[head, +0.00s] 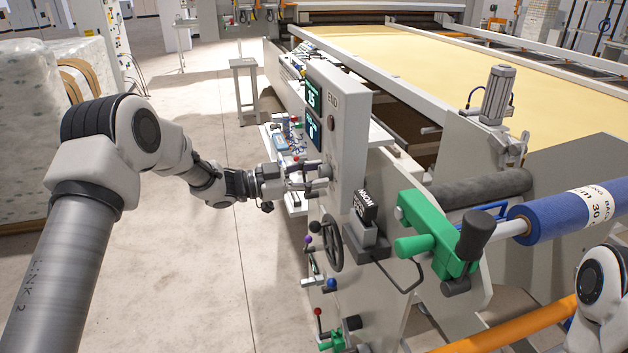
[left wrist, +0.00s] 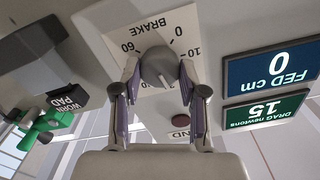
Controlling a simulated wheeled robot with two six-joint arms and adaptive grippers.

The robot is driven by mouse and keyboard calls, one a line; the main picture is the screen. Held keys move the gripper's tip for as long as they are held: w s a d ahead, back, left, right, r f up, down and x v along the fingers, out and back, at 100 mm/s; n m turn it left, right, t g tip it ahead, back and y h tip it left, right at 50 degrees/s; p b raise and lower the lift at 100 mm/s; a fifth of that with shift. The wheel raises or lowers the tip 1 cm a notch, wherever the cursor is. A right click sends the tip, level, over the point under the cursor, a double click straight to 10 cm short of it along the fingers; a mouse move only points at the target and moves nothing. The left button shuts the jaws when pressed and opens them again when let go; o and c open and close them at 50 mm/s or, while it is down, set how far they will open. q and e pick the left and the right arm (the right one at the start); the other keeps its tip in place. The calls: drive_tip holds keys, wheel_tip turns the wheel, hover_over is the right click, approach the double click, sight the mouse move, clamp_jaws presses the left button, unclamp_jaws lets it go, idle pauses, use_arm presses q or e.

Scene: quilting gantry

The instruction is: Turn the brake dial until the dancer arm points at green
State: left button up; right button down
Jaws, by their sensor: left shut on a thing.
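The brake dial (left wrist: 157,66) is a grey round knob on a cream scale plate (left wrist: 185,22) marked BRAKE, with 0, 10 and 60 readable, upside down in the left wrist view. My left gripper (left wrist: 159,78) has a finger on either side of the dial and is shut on it. In the head view my left gripper (head: 318,178) is at the face of the grey control panel (head: 345,120), and the dial is hidden there. I cannot make out the dial's pointer. I cannot identify the dancer arm or a green mark for it. My right gripper is out of view.
A green display (left wrist: 262,110) reads DRAG newtons 15, and a blue one (left wrist: 271,71) reads FED cm 0. Below the panel are a black handwheel (head: 331,243) and a WORN PAD box (head: 366,222). A green clamp (head: 428,232) stands beside the blue roll (head: 570,212).

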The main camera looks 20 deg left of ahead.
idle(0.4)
use_arm(q)
drive_tip(key=o, duration=1.1)
drive_tip(key=shift+o, duration=0.2)
drive_tip(key=v, duration=1.2)
